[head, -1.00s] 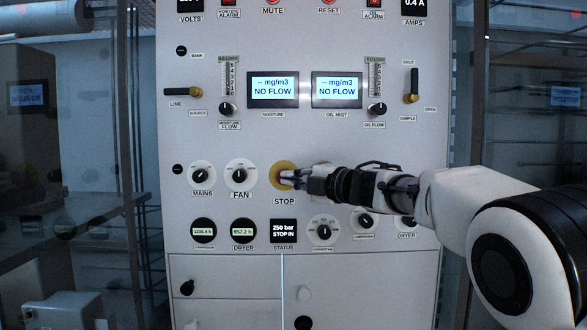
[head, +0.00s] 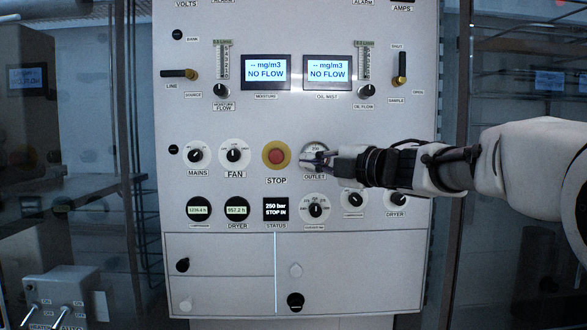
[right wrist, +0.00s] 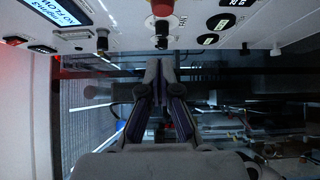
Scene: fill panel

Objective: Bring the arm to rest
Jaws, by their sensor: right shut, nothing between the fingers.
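My right gripper (head: 312,161) is shut and empty, in front of the panel (head: 350,235) in the head view. Its arm comes in from the right and hides part of the outlet gauge (head: 316,148). The red STOP button (head: 276,156) on its yellow base is uncovered, just left of the fingertips and apart from them. In the right wrist view the fingers (right wrist: 160,62) meet, with nothing between them. The red button (right wrist: 162,8) shows at the top edge there. My left gripper is not in view.
The panel carries several knobs and two NO FLOW displays (head: 267,72). The status screen (head: 277,208) reads 250 bar, STOP IN. A grey box with switches (head: 58,300) stands at lower left. Dark glass and frame posts flank the panel.

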